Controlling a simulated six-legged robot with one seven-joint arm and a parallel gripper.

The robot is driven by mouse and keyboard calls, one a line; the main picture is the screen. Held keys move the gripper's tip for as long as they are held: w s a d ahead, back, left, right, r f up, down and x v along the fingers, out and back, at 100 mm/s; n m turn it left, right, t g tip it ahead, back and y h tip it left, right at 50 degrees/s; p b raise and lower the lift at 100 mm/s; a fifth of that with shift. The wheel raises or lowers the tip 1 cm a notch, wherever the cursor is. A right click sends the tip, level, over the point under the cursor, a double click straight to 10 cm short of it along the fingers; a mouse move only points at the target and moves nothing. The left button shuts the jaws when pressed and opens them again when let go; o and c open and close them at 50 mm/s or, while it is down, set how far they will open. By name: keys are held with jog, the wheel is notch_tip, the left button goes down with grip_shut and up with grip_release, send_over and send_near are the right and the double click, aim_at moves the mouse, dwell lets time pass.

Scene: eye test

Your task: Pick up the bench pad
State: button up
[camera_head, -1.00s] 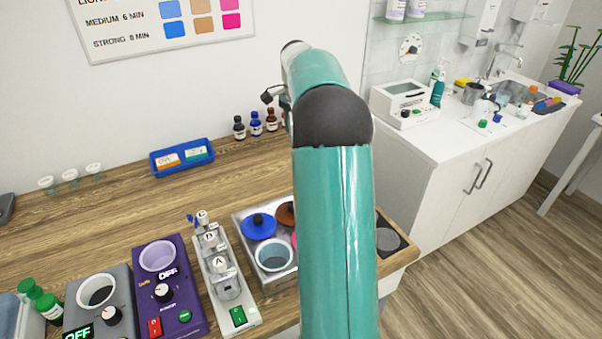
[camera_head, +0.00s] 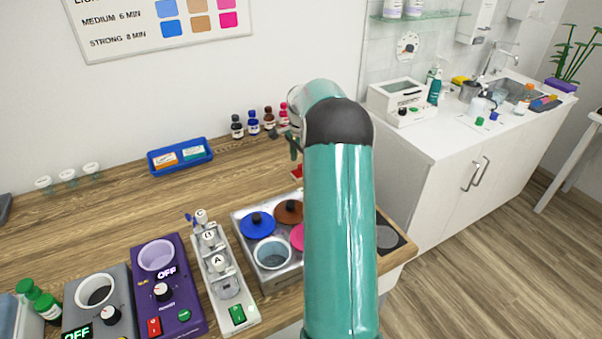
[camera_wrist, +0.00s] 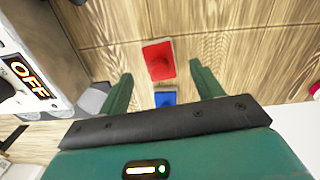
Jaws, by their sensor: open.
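I cannot tell for sure which thing is the bench pad. A dark flat pad with a grey disc (camera_head: 388,238) lies at the bench's right front corner, partly hidden by my arm.
Small bottles (camera_head: 254,123) and a blue tray (camera_head: 180,156) are along the wall. The bench's middle left is clear.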

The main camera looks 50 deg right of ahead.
notch_tip(320, 180, down, 3)
jog(key=shift+r, duration=0.2)
jog(key=shift+c, duration=0.4)
jog(key=c, duration=1)
jog(key=shift+r, duration=0.85)
jog(key=s+a+r, duration=0.6)
jog(key=a+r, duration=0.1)
jog(key=s+a+r, duration=0.3)
jog(key=r, duration=0.1)
jog(key=shift+s+a+r, duration=0.2)
jog(key=shift+o, duration=0.5)
